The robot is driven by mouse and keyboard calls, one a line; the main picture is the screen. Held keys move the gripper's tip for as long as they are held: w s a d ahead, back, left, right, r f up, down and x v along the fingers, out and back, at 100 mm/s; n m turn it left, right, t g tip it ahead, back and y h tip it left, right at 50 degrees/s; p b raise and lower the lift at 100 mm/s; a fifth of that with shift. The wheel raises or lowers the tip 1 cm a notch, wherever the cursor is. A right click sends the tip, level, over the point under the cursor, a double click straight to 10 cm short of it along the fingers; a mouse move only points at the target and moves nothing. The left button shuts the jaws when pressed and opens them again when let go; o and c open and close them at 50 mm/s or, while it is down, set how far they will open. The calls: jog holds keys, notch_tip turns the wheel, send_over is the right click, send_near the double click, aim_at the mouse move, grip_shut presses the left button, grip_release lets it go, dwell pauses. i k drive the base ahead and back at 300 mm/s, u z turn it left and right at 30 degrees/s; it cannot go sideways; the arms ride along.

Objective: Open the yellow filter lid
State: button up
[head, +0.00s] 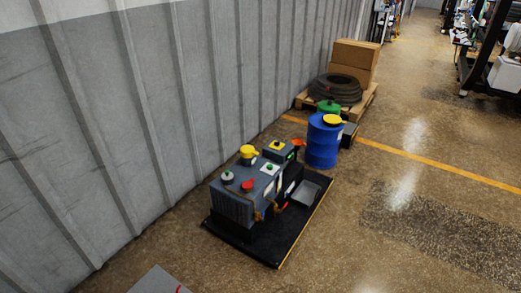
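A grey machine (232,204) stands on a black base plate in the middle of the head view. A yellow lid (248,151) sits on a short grey cylinder at the machine's back left and looks shut. A small yellow knob (277,143) is on a dark box to its right. Another yellow round piece (333,120) is on top of a blue drum (323,144) behind the machine. Which yellow part is the filter lid is not labelled legibly. My gripper is not in view.
Red caps (247,185) and white-based knobs are also on the machine. A grey corrugated wall (130,110) runs close along its left. Behind the drum, a pallet holds tyres (337,88) and cardboard boxes (352,60). The floor (345,225) to the right is clear.

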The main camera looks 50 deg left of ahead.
aim_at(246, 151)
jog(key=u, duration=0.05)
jog(key=i, duration=1.15)
jog(key=u, duration=0.7)
jog(key=k, duration=0.2)
jog(key=u, duration=2.35)
jog(key=k, duration=0.3)
jog(key=z, duration=0.1)
